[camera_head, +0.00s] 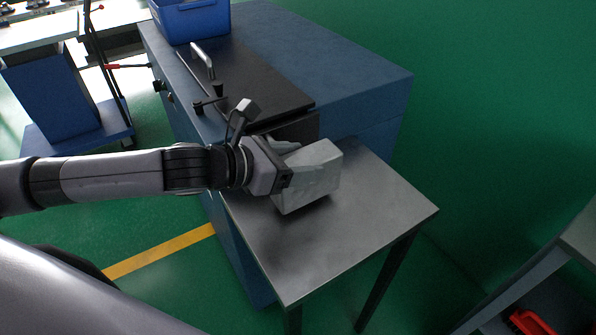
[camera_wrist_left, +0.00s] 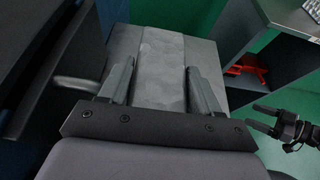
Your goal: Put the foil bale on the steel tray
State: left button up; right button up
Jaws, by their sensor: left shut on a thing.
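The foil bale is a pale grey, creased block (camera_head: 316,172). My left gripper (camera_head: 288,165) is shut on it, with one finger on each side. In the left wrist view the bale (camera_wrist_left: 162,75) fills the space between the fingers. The bale is over the steel tray (camera_head: 350,235), a flat grey metal top on legs beside the blue machine. A dark shadow lies close under the bale; I cannot tell whether it touches the tray. My right gripper (camera_wrist_left: 254,116) shows at the right of the left wrist view, its fingers apart and empty.
The blue machine (camera_head: 330,65) stands behind the tray, with a dark lid and handle (camera_head: 203,60) and a blue bin (camera_head: 190,20). The tray's front and right parts are clear. A grey shelf (camera_head: 575,235) with a red object (camera_head: 530,322) is at the lower right.

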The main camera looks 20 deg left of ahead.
pick_arm(q)
notch_tip(320, 180, down, 2)
jog(key=shift+r, duration=0.1)
jog(key=o, duration=1)
jog(key=shift+f, duration=0.2)
jog(key=shift+r, duration=0.1)
jog(key=shift+s+a+r, duration=0.2)
jog(key=shift+s+a, duration=0.1)
jog(key=v, duration=1.1)
jog(key=shift+s, duration=0.1)
